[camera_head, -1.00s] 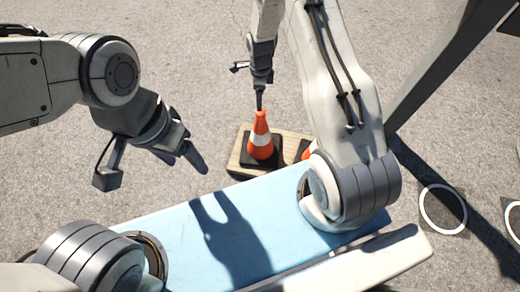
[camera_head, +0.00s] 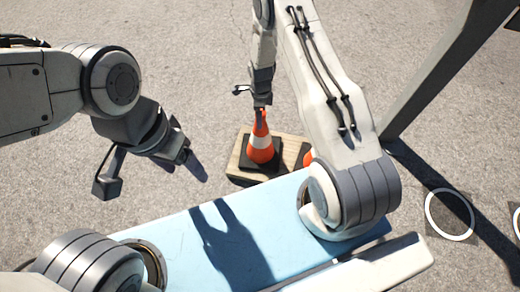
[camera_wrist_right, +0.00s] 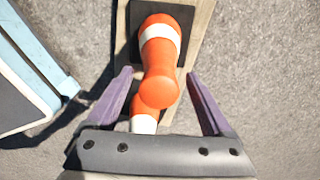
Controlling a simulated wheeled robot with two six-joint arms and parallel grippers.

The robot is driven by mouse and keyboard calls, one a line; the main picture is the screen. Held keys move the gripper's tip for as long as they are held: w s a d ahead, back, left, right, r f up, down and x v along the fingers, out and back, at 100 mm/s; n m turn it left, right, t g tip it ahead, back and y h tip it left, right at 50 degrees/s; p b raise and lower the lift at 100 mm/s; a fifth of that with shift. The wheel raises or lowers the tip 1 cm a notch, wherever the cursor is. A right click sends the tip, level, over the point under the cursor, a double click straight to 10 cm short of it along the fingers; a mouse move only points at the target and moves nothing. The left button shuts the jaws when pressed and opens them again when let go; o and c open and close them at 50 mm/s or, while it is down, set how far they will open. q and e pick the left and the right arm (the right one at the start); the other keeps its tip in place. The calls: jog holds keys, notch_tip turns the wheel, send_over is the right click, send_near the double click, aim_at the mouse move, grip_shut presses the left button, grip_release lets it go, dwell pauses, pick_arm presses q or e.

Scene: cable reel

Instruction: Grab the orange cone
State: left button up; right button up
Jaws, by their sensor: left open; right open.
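An orange cone (camera_head: 260,146) with a white band and a black square base stands upright on a wooden board (camera_head: 237,158). A second orange cone (camera_head: 308,157) beside it is mostly hidden behind my right arm. My right gripper (camera_head: 260,109) is at the first cone's top. In the right wrist view, the right gripper (camera_wrist_right: 161,90) is open, its purple fingers on either side of the cone (camera_wrist_right: 160,62) and apart from it. The other cone (camera_wrist_right: 144,122) shows partly beneath. My left gripper (camera_head: 185,152) is open and empty, left of the board.
A light blue panel (camera_head: 170,228) lies in front of the board, close to it. A white ring marking (camera_head: 450,215) is on the ground at the right. A dark post (camera_head: 435,70) slants at the right. Pavement left of the board is clear.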

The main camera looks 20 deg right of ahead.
grip_shut()
jog(key=shift+r, duration=0.1)
dwell(1.2)
